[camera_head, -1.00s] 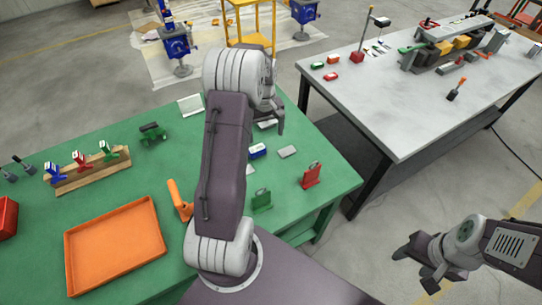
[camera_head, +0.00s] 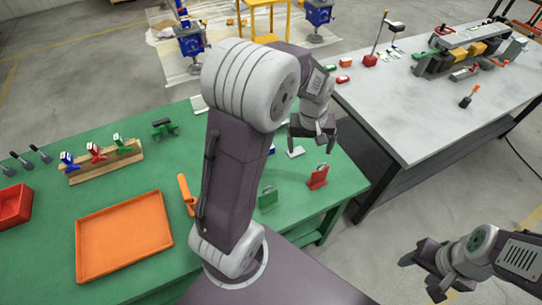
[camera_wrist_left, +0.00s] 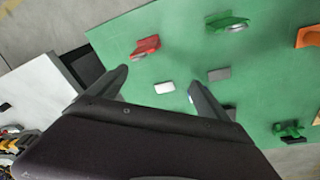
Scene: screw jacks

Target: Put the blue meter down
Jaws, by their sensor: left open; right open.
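The blue meter (camera_head: 271,150) lies on the green table (camera_head: 158,172). In the head view only a small blue bit shows beside my left arm, which hides the rest. My left gripper (camera_head: 313,138) is open and empty above the table's right part. Its spread fingers also show in the left wrist view (camera_wrist_left: 158,82), with a pale plate (camera_wrist_left: 165,87) below between them. My right gripper (camera_head: 420,272) is open and empty at the lower right, over the floor, away from the table.
A red holder (camera_head: 318,177) and a green holder (camera_head: 267,197) stand near the table's front right. An orange tray (camera_head: 122,236), an orange-handled tool (camera_head: 186,193) and a wooden rack (camera_head: 103,165) lie left of my arm. A grey table (camera_head: 415,120) stands at right.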

